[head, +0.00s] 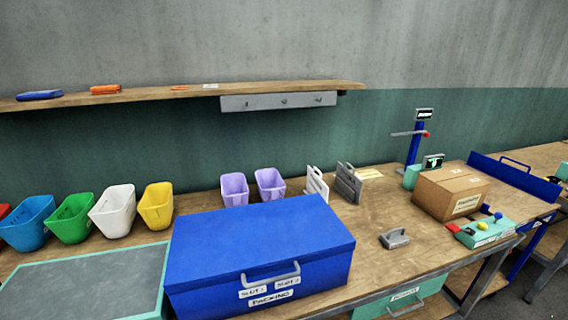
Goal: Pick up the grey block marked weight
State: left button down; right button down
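A small grey block (394,238) with a raised handle-like top lies on the wooden workbench, right of the big blue box and left of the cardboard box. Any marking on it is too small to read, so I cannot confirm that it says weight. Nothing covers it. Neither of my grippers shows in the head view.
A blue lidded box (260,245) with a grey handle stands to the left of the block. A cardboard box (450,192) and a teal control box (485,232) stand to the right. Grey plates (348,184) stand behind. Bare wood (380,210) surrounds the block.

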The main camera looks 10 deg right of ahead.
aim_at(395, 237)
jog(key=z, duration=1.4)
